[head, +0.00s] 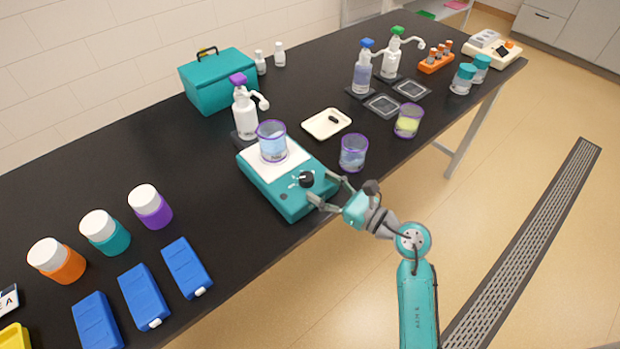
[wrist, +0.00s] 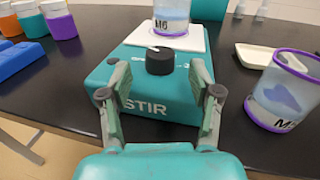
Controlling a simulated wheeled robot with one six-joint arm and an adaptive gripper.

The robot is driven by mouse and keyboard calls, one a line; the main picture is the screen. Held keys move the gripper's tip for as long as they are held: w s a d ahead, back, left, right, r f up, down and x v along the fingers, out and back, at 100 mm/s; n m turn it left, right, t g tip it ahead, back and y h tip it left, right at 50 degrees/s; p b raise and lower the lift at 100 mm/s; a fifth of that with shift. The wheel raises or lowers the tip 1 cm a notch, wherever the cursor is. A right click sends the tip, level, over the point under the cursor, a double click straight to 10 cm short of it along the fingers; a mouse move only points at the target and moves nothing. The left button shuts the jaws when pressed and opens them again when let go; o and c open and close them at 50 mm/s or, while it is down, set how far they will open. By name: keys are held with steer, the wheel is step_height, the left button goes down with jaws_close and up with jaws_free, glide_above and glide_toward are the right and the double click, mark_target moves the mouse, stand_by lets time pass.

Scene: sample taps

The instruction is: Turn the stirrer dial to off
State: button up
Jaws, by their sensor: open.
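The teal stirrer (head: 279,194) stands near the table's front edge, with a white top plate and a black dial (head: 306,179) on its front part. In the wrist view the dial (wrist: 160,61) has a white pointer line on its left side, and "STIR" is printed below it. My gripper (head: 322,190) is open in front of the stirrer. In the wrist view its two fingers (wrist: 164,82) stand left and right of the dial, apart from it by the look of it. A beaker with a purple rim (head: 272,143) stands on the plate.
A second purple-rimmed beaker (head: 353,153) stands close to the right of the stirrer, and a white tray (head: 318,127) lies behind it. A white pump bottle (head: 246,112) stands behind the stirrer. Blue cases (head: 187,267) lie to the left, with bare black table between.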

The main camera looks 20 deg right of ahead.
steer(key=v, duration=0.6)
steer(key=shift+s+d, duration=0.15)
steer(key=shift+s, duration=0.1)
steer(key=s+a+r+m+t+h, duration=0.1)
steer(key=s+a+r+m+t, duration=0.2)
steer(key=s+m, duration=0.55)
steer(key=s+a+m+t+h, duration=0.1)
steer(key=s+a+m+t, duration=0.2)
steer(key=s+a+m, duration=0.5)
steer(key=s+d+f+m+g+h, duration=0.2)
steer(key=s+m, duration=0.6)
steer(key=m, duration=0.5)
steer(key=s+d+f+m+g+h, duration=0.3)
steer(key=s+m, duration=0.5)
steer(key=m, duration=0.5)
step_height(320, 180, down, 2)
steer(key=shift+s+f+g+h, duration=0.2)
steer(key=shift+s+g+h, duration=0.15)
steer(key=shift+g+h, duration=0.6)
steer(key=shift+d, duration=0.1)
